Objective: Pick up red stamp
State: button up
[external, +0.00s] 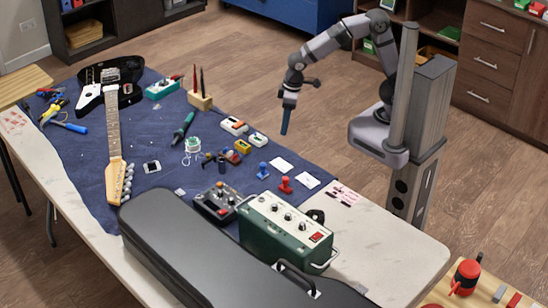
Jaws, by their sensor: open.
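The red stamp (286,185) stands upright on the blue cloth (150,195), near the right part of the table. A blue stamp (263,170) stands close behind it to the left, and white cards lie beside both. My gripper (285,130) points down, well above and behind the red stamp, by the table's far edge. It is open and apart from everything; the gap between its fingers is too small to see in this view.
A green amplifier (285,230) and a pedal with knobs (216,203) stand in front of the stamps. A black guitar case (190,240) fills the front edge. Small boxes (234,126) and bottles lie to the left. An electric guitar (113,130) lies farther left.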

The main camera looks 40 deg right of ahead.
aim_at(287, 178)
jog(key=s+a+r+n, duration=0.1)
jog(key=s+a, duration=0.2)
jog(key=a, duration=0.1)
jog(key=s+a+r+n+p, duration=0.1)
jog(key=s+a, duration=0.3)
jog(key=a, duration=0.1)
jog(key=s+a+r+n+y, duration=0.1)
jog(key=s+a, duration=0.3)
jog(key=shift+a+r, duration=0.2)
jog(key=shift+a, duration=0.2)
jog(key=s+a+r+n+p, duration=0.1)
jog(key=s+a, duration=0.2)
jog(key=s, duration=0.3)
jog(key=s+a+r+n, duration=0.1)
jog(key=s+a+n, duration=0.1)
jog(key=s+a, duration=0.3)
jog(key=shift+y, duration=0.5)
jog(key=shift+s+d+p+x, duration=0.1)
jog(key=shift+s+p+x, duration=0.05)
jog(key=shift+x, duration=1)
jog(key=shift+s+d+p+x, duration=0.1)
jog(key=shift+s+x, duration=0.05)
jog(key=shift+x, duration=1)
jog(key=shift+s+d+p+x, duration=0.1)
jog(key=shift+s+p+x, duration=0.1)
jog(key=shift+x, duration=0.95)
jog(key=shift+f, duration=0.15)
jog(key=c, duration=1.1)
